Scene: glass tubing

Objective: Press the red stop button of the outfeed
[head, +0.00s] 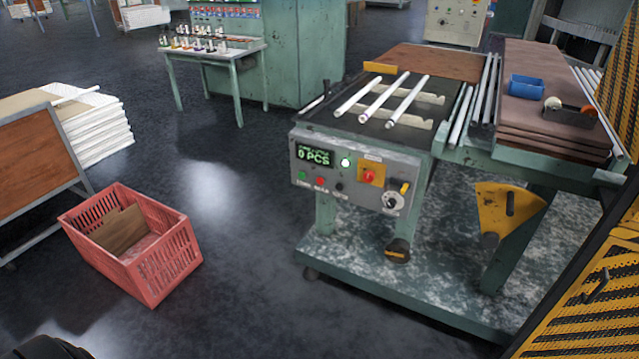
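The outfeed's grey control panel (355,190) is on the front of a green bench. A small red button (320,181) sits in the lower row, between a green button (301,175) and a black one (339,187). A larger red mushroom button (369,175) stands on an orange-yellow plate to the right. The labels are too small to read. A display (314,155) reads 0 PCS, and a lamp (345,162) beside it glows pale green. Neither of my grippers is in view.
Three glass tubes (378,97) lie on the bench top. A red crate (135,240) stands on the floor at left. A wheeled base plate (400,290) juts out below, and a yellow mesh guard (590,290) stands at right.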

